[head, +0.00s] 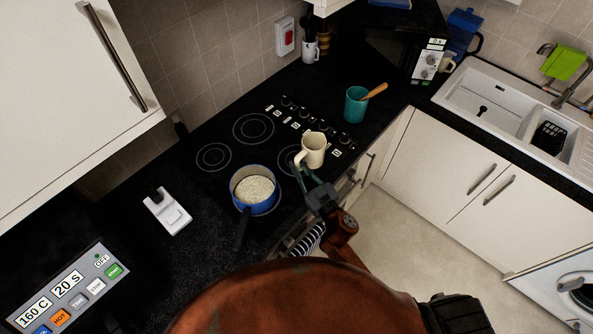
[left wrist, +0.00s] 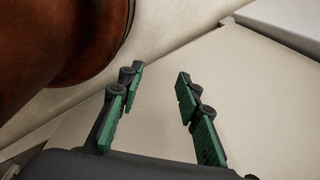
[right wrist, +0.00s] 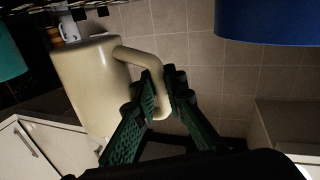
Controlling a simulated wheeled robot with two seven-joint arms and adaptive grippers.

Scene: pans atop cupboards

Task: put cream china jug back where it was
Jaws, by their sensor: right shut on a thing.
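The cream china jug (head: 313,151) is over the front right part of the black hob, its handle toward the left. My right gripper (head: 304,176) is shut on that handle. The right wrist view shows the jug (right wrist: 82,85) with its handle between the fingers (right wrist: 161,92). The jug looks roughly upright; I cannot tell whether its base touches the hob. My left gripper (left wrist: 155,84) is open and empty in the left wrist view, in front of pale cupboard surfaces, and is not visible in the head view.
A blue pan (head: 262,203) of pale contents stands close left of the jug. A teal pot (head: 355,106) with a wooden utensil stands to its right. A white mug (head: 310,51) is at the back by the wall. The hob's back left rings (head: 253,128) are clear.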

